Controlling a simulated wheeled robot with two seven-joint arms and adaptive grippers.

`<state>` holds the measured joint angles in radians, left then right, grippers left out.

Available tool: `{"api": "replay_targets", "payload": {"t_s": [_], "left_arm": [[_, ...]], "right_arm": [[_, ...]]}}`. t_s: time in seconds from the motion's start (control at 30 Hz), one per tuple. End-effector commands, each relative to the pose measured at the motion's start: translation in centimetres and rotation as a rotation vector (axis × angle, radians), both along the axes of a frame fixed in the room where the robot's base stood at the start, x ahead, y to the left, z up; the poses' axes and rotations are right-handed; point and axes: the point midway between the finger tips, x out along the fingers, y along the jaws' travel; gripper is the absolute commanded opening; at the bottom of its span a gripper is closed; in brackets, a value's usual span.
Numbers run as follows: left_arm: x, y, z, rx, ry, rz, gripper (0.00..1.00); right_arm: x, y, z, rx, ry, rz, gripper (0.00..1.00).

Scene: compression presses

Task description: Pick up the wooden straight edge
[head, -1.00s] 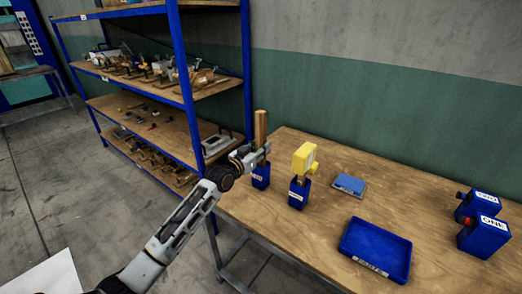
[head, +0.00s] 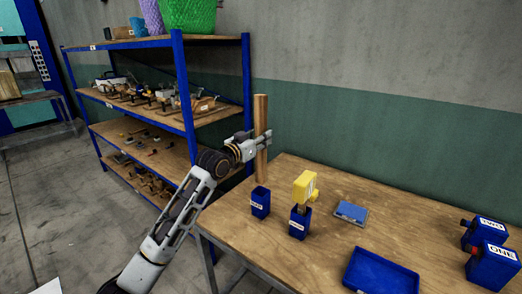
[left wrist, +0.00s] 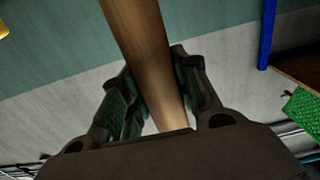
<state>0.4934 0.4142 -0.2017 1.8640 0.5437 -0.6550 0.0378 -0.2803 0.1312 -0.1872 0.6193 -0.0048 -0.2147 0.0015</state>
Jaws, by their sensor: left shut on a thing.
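The wooden straight edge (head: 260,112) is a tall, narrow wooden bar, held nearly upright. My left gripper (head: 262,143) is shut on it around its middle. In the left wrist view the straight edge (left wrist: 145,50) runs between the two fingers of the left gripper (left wrist: 155,95). In the head view its lower end is above the small blue holder (head: 260,202) at the table's left edge, with a small gap between them. My right gripper is not in view.
On the wooden table (head: 330,240) stand a blue holder (head: 299,222) with a yellow tool (head: 304,187), a blue pad (head: 350,212), a blue tray (head: 382,274) and two blue boxes (head: 488,262) at right. A loaded shelf (head: 150,97) stands behind my left arm.

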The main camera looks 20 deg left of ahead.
Motion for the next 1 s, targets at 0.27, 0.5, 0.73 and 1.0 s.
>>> {"api": "replay_targets", "payload": {"t_s": [0.27,0.5,0.73,1.0], "left_arm": [[0.0,0.0,1.6,0.0,-0.001,0.0,0.03],[0.0,0.0,1.7,0.0,0.0,0.0,0.03],[0.0,0.0,1.7,0.0,0.0,0.0,0.03],[0.0,0.0,1.7,0.0,0.0,0.0,0.03]], "right_arm": [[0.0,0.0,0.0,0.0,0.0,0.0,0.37],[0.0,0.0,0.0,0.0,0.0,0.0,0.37],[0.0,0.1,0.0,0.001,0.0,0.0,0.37],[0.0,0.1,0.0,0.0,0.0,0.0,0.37]]}}
